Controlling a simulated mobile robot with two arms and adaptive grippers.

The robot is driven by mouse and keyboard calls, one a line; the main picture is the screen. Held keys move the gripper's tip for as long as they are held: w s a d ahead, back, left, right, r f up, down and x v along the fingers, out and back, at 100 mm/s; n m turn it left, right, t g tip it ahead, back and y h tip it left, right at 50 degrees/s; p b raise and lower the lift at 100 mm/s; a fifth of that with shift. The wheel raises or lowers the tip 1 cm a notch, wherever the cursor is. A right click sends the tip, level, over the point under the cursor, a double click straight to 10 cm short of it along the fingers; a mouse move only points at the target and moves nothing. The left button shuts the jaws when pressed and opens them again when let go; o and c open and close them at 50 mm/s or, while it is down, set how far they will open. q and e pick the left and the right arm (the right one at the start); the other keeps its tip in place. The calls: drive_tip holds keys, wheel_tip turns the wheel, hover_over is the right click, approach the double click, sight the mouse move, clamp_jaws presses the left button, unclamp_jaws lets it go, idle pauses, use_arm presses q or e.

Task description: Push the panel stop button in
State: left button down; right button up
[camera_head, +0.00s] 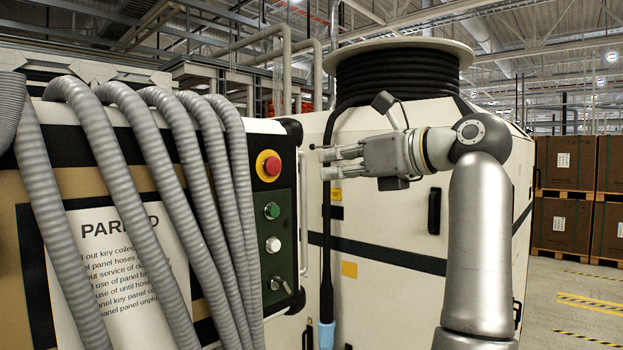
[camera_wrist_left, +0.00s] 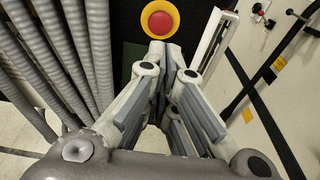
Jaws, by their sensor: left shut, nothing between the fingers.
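The stop button (camera_head: 268,166) is a red round cap on a yellow collar, at the top of a dark green control panel (camera_head: 285,225). My left gripper (camera_head: 326,162) is shut and empty. Its fingers point left toward the panel, to the right of the button and at about its height, with a gap between in the head view. In the left wrist view the stop button (camera_wrist_left: 158,20) shows at the top, just beyond the closed fingertips (camera_wrist_left: 170,50). I cannot tell how deep the cap sits. My right gripper is in neither view.
Below the button are a green button (camera_head: 272,211), a white button (camera_head: 273,245) and a key switch (camera_head: 280,284). Thick grey hoses (camera_head: 170,170) hang left of the panel. A pale vertical handle (camera_head: 303,210) stands at its right edge. A hose reel (camera_head: 398,70) sits behind my gripper.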

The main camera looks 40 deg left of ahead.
use_arm(q)
drive_tip(key=shift+d+r, duration=0.15)
drive_tip(key=shift+d, duration=0.8)
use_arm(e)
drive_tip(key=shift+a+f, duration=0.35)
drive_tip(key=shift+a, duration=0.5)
